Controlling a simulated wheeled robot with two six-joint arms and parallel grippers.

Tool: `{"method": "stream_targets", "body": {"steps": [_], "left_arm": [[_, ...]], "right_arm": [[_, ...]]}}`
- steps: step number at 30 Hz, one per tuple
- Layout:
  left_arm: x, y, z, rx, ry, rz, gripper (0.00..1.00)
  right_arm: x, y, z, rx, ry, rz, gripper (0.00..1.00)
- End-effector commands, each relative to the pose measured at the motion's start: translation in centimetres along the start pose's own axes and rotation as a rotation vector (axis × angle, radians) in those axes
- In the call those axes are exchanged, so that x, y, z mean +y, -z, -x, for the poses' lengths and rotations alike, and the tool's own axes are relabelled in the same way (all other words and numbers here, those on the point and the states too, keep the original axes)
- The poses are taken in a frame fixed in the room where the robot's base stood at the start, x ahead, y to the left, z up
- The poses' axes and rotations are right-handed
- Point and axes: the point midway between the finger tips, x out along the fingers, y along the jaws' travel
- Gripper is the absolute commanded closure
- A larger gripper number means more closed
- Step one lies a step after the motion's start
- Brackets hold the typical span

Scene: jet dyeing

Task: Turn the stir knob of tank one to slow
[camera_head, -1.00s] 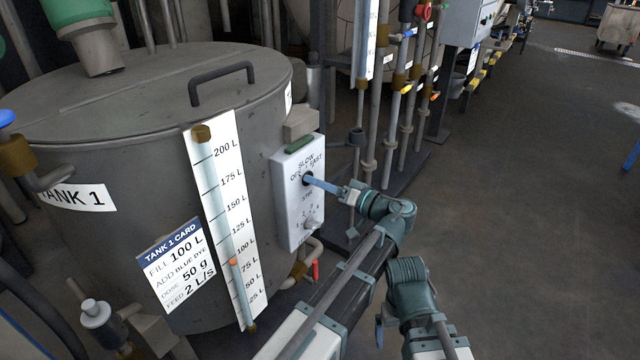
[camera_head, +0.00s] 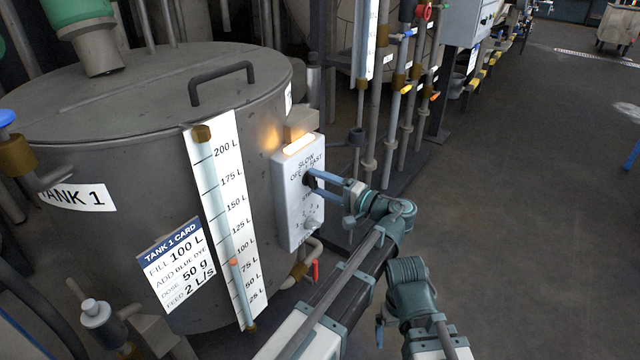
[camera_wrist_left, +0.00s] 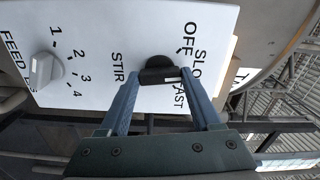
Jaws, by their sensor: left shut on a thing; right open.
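The white control box (camera_head: 288,215) stands on the side of tank one (camera_head: 120,110), with its stir dial marked OFF, SLOW and FAST. The black stir knob (camera_wrist_left: 157,68) sits between the fingers of my left gripper (camera_wrist_left: 162,76), which is shut on it; it also shows in the head view (camera_head: 308,180). The knob's bar lies along the line from STIR toward SLOW in the wrist view; its exact pointing is partly hidden by the fingers. The lamp (camera_head: 300,144) atop the box glows warm white. My right gripper (camera_head: 380,335) is open and empty, low and away from the box.
The grey feed knob (camera_wrist_left: 45,70) is below the stir knob on the same box. A level gauge (camera_head: 222,200) and a tank card (camera_head: 175,265) are on the tank. Pipes with valves (camera_head: 400,90) stand behind my left arm.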

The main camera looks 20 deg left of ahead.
Motion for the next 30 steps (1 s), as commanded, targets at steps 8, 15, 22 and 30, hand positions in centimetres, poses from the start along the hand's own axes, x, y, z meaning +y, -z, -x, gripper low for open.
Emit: {"method": "stream_targets", "body": {"steps": [8, 15, 22, 30], "left_arm": [[0.05, 0.03, 0.04, 0.001, -0.002, -0.108, 0.91], [0.06, 0.03, 0.05, 0.001, -0.002, -0.141, 0.91], [0.06, 0.04, 0.05, 0.001, -0.002, -0.143, 0.91], [0.05, 0.03, 0.04, 0.001, -0.001, -0.142, 0.12]], "right_arm": [[0.00, 0.00, -0.01, 0.000, 0.000, 0.000, 0.00], [0.00, 0.00, -0.02, 0.000, 0.000, 0.000, 0.00], [0.00, 0.00, -0.02, 0.000, 0.000, 0.000, 0.00], [0.00, 0.00, -0.02, 0.000, 0.000, 0.000, 0.00]]}}
